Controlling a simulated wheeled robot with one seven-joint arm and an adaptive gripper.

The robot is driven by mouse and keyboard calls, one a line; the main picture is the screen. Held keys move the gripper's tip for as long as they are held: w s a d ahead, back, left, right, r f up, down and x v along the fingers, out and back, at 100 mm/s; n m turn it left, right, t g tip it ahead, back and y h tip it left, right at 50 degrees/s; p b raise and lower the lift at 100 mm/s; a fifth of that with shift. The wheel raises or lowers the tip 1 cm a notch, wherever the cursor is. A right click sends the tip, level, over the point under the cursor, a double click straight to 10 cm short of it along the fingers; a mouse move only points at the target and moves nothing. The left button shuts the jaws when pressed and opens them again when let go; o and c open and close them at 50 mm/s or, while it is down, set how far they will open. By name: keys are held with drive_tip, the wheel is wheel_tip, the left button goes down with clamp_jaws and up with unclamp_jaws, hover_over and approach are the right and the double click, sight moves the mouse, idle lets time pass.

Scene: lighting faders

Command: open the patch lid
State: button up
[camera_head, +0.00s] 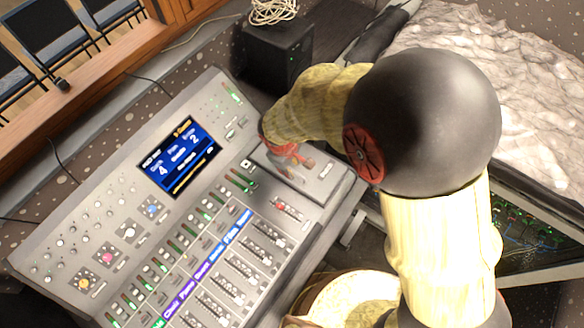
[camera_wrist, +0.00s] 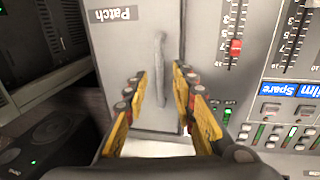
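The patch lid (camera_wrist: 118,48) is a flat grey panel with a dark "Patch" label, and it looks shut. A slim grey bar handle (camera_wrist: 160,50) stands on it. My gripper (camera_wrist: 160,78) is open, with one yellow finger on each side of the handle's lower part. I see gaps between the fingers and the handle, and whether either touches is unclear. In the head view, the lid (camera_head: 325,186) lies at the console's right end. My gripper (camera_head: 290,155) is over it there, and my arm hides part of the lid.
The grey mixing console (camera_head: 75,240) carries rows of faders, knobs and a blue screen (camera_head: 178,157). A red-capped fader (camera_wrist: 232,47) lies just right of the lid. A black speaker box (camera_head: 277,55) stands behind.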

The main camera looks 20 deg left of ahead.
drive_tip(key=shift+w+d+f, duration=0.1)
drive_tip(key=shift+w+f, duration=0.05)
drive_tip(key=shift+f, duration=0.55)
drive_tip(key=shift+w+f, duration=0.1)
drive_tip(key=shift+f, duration=0.55)
drive_tip(key=shift+c, duration=0.8)
clamp_jaws()
